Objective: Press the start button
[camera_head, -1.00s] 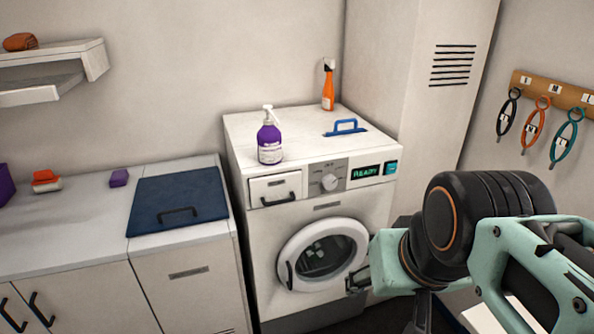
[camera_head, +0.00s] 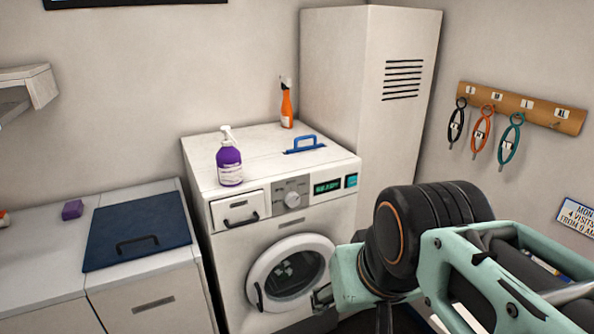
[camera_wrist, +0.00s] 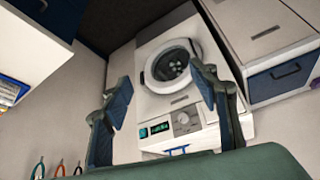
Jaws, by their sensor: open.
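The white washing machine (camera_head: 232,284) stands in the middle of the head view with its round door (camera_head: 290,272) shut. On its front panel, a small teal button (camera_head: 351,181) sits just right of the dark display (camera_head: 327,187), whose lit characters are too blurred to read. A round knob (camera_head: 292,200) is left of the display. My gripper (camera_head: 323,298) is in front of the machine, below the panel and apart from the button. In the wrist view the machine appears upside down, and my gripper (camera_wrist: 160,84) is open and empty, with the display (camera_wrist: 160,128) between the fingers.
A purple pump bottle (camera_head: 229,163), an orange spray bottle (camera_head: 287,104) and a blue handle (camera_head: 305,144) are on the machine's top. A counter with a blue lid (camera_head: 137,228) is at left. A tall vented cabinet (camera_head: 330,80) stands behind. Loops hang from a wooden rack (camera_head: 525,107) at right.

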